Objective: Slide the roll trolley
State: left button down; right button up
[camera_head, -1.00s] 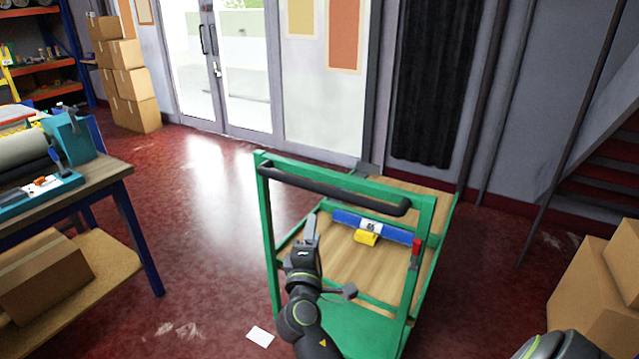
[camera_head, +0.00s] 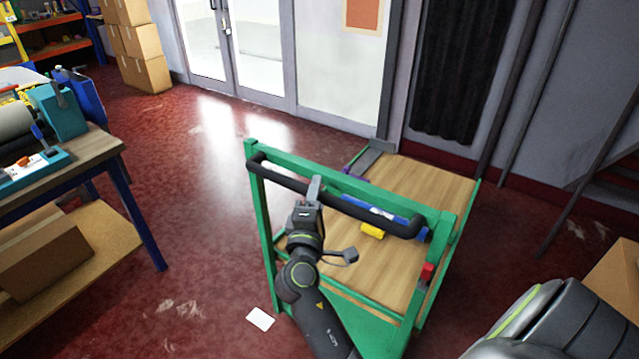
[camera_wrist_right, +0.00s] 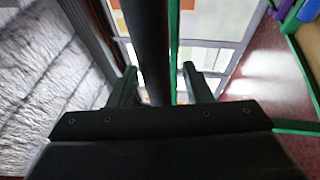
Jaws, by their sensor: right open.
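The roll trolley (camera_head: 264,238) is a green frame with a wooden deck, standing in the middle of the floor. A black handle bar (camera_head: 372,213) runs across its near upper end. My right gripper (camera_head: 316,186) is at the left-middle part of this bar. In the right wrist view, the black bar (camera_wrist_right: 147,45) runs between the two fingers of my right gripper (camera_wrist_right: 158,85), which are apart with gaps on both sides. A blue roll (camera_head: 408,222) and a yellow piece (camera_head: 372,231) lie on the deck, partly hidden by the handle. My left gripper is not in view.
A workbench (camera_head: 100,150) with a teal machine (camera_head: 60,120) stands at the left. Cardboard boxes (camera_head: 145,45) are stacked at the back left, and another box (camera_head: 615,280) is at the right. Open red floor (camera_head: 200,220) lies left of the trolley. A white card (camera_head: 260,318) lies on the floor.

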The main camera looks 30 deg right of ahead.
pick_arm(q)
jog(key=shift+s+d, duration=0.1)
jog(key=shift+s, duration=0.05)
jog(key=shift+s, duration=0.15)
pick_arm(e)
jog(key=shift+r, duration=0.1)
grip_shut()
jog(key=shift+d, duration=0.1)
